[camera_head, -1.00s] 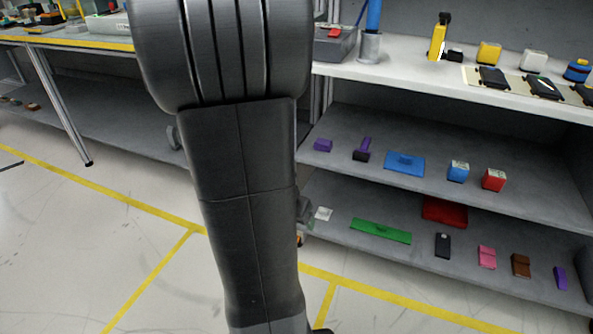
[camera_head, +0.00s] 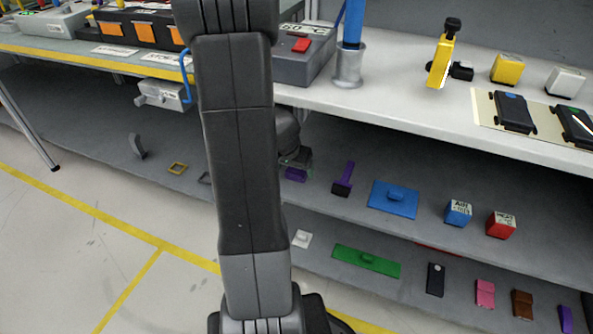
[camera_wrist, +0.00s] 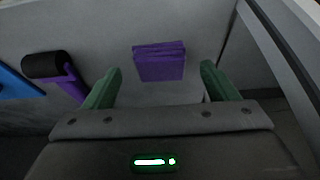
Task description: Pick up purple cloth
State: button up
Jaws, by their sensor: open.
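The purple cloth (camera_wrist: 159,61) is a small folded block lying on a grey shelf. In the wrist view it sits ahead of my gripper (camera_wrist: 160,87), between the lines of the two green fingers and beyond their tips. My gripper is open and empty. In the head view the purple cloth (camera_head: 296,174) shows on the middle shelf, partly hidden by my wrist and gripper.
A purple-handled tool with a black head (camera_head: 343,181) lies right of the cloth, then a blue plate (camera_head: 393,198). Blue (camera_head: 458,212) and red (camera_head: 501,224) boxes stand farther right. The white worktop (camera_head: 400,95) overhangs the shelf. A shelf upright (camera_wrist: 275,45) stands close on the right in the wrist view.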

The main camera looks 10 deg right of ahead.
jog(key=shift+x, duration=1.15)
jog(key=shift+s+a, duration=0.1)
jog(key=c, duration=1.1)
jog(key=shift+o, duration=0.2)
jog(key=shift+r, duration=0.1)
jog(key=shift+r+p, duration=0.3)
jog(key=shift+r, duration=0.3)
jog(key=s+a+b, duration=0.5)
jog(key=s+a, duration=0.5)
jog(key=s, duration=0.5)
